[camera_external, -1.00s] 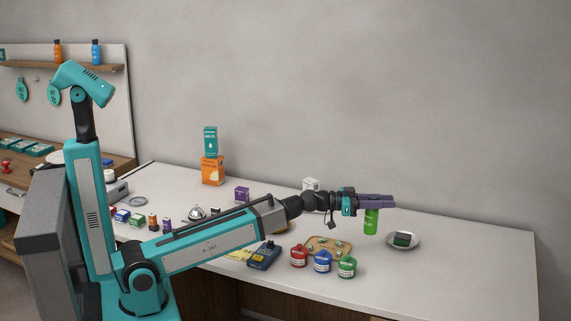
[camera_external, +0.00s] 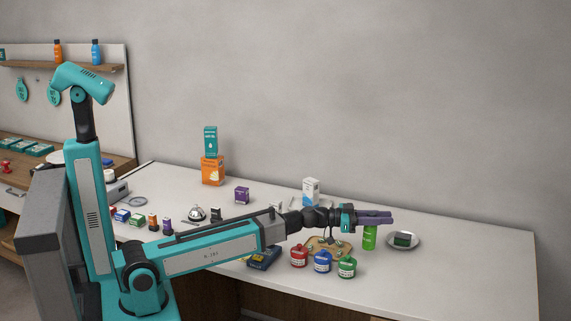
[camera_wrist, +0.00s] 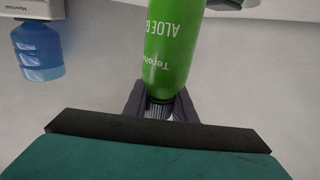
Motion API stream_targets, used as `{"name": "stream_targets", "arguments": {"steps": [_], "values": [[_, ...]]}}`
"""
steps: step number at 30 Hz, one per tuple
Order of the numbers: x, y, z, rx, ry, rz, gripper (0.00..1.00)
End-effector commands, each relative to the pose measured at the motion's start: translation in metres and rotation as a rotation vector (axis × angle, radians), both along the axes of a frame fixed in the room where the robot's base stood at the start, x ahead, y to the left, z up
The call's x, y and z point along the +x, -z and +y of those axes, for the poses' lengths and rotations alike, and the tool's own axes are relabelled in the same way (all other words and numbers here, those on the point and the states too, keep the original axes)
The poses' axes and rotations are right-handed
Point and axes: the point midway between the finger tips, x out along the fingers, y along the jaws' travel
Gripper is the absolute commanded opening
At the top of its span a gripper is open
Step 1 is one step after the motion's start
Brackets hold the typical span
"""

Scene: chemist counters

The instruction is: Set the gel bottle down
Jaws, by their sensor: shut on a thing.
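The green gel bottle (camera_external: 370,238) hangs below my gripper (camera_external: 377,217) in the external view, upright, low over the right part of the white counter. I cannot tell whether its base touches the counter. My gripper is shut on the top end of the bottle. In the wrist view the green bottle (camera_wrist: 172,45) shows with white lettering, its narrow end between the dark jaws (camera_wrist: 160,103). The far end of the bottle is cut off by the frame.
A dish with a dark green item (camera_external: 403,239) is right of the bottle. A wooden tray (camera_external: 318,254) and red, blue (camera_external: 322,262) and green (camera_external: 347,268) jars stand to the left. The counter's right end is clear.

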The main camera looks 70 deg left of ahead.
Motion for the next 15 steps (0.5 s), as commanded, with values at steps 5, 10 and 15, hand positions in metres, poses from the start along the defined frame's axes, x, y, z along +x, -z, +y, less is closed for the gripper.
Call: {"name": "stream_targets", "arguments": {"steps": [5,10,15], "values": [[0.000,0.001,0.000,0.001,0.000,0.000,0.00],[0.000,0.001,0.000,0.000,0.000,0.000,0.00],[0.000,0.011,0.000,-0.001,0.000,0.002,0.00]]}}
